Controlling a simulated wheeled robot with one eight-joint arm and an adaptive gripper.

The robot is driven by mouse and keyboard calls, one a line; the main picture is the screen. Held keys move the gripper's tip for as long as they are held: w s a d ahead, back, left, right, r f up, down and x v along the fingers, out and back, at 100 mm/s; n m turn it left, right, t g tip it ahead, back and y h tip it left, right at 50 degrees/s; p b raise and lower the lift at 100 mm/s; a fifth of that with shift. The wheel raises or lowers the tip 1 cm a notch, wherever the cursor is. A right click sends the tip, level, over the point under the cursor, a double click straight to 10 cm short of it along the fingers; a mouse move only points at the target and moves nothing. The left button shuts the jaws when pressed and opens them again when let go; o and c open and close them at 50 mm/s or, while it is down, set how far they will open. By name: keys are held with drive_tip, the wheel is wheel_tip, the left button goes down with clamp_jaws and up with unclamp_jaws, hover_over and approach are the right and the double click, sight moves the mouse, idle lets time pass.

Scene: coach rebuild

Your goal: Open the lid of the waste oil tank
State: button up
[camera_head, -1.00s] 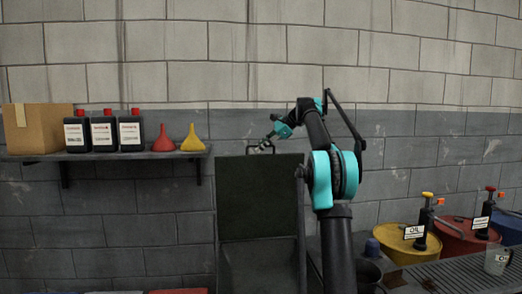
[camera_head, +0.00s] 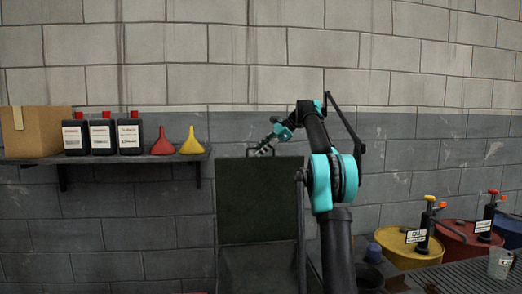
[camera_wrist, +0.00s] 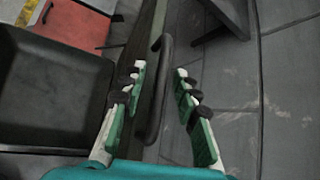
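The waste oil tank (camera_head: 258,268) stands against the wall in the head view. Its dark green lid (camera_head: 260,205) stands upright, raised at the back of the tank. In the wrist view the lid (camera_wrist: 147,30) is seen nearly edge-on. A black bar handle (camera_head: 250,152) is at the lid's top edge. My gripper (camera_head: 263,150) is at this handle. In the wrist view my gripper (camera_wrist: 160,70) is open, with the handle (camera_wrist: 153,110) between its spread fingers. Gaps show between the handle and the finger pads.
A shelf (camera_head: 125,157) on the left holds a box (camera_head: 36,131), several black bottles (camera_head: 102,136) and red (camera_head: 162,143) and yellow (camera_head: 191,142) funnels. Yellow (camera_head: 398,246) and red (camera_head: 452,247) drums with pumps stand on the right. The wall above the lid is bare.

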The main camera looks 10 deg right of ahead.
drive_tip(key=shift+r, duration=0.1)
drive_tip(key=v, duration=0.7)
drive_tip(key=shift+d, duration=0.2)
drive_tip(key=shift+s, duration=0.1)
